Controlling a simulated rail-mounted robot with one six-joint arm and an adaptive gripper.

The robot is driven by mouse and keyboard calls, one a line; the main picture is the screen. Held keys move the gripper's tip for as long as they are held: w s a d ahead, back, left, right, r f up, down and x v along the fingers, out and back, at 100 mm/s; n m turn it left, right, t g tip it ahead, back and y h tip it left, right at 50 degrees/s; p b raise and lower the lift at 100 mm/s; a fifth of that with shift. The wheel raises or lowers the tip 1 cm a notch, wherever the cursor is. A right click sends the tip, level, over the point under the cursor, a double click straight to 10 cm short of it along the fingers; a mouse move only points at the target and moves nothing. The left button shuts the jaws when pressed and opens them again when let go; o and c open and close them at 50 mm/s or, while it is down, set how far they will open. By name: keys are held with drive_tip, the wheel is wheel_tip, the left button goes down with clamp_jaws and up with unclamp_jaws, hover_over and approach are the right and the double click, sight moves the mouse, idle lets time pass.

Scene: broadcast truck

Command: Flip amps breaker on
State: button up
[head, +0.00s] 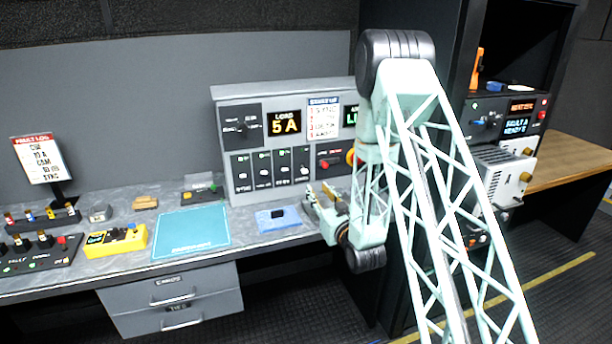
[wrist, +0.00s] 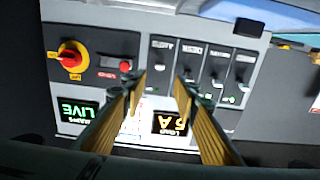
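A row of several breaker switches stands low on the grey control panel (head: 220,150). The row also shows, upside down, in the wrist view, with one breaker (wrist: 187,75), another breaker (wrist: 215,80) and an end breaker (wrist: 242,85). Their small labels are too blurred to tell which is amps. My gripper (head: 312,192) is in front of the panel's lower right part, partly hidden by my arm. In the wrist view my gripper (wrist: 159,82) is open and empty, its fingers either side of the breaker (wrist: 160,68) nearest the red button. Contact cannot be told.
The panel carries a load display reading 5 A (head: 285,122), a live display (wrist: 77,110), a red-and-yellow rotary knob (wrist: 71,60) and a red button (wrist: 125,66). A blue tray (head: 265,222), teal mat (head: 190,232) and yellow device (head: 116,240) lie on the desk.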

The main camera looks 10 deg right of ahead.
sight(305, 173)
drive_tip(key=shift+w+a+b, duration=0.15)
drive_tip(key=shift+w+a, duration=0.15)
drive_tip(key=shift+w, duration=1.9)
drive_tip(key=shift+w+a+b, duration=0.1)
drive_tip(key=shift+w+a, duration=0.2)
drive_tip(key=shift+w, duration=1.95)
drive_tip(key=shift+w+a+b, duration=0.15)
drive_tip(key=shift+w+a, duration=0.15)
drive_tip(key=shift+w, duration=1.9)
drive_tip(key=shift+c, duration=0.4)
drive_tip(key=c, duration=0.8)
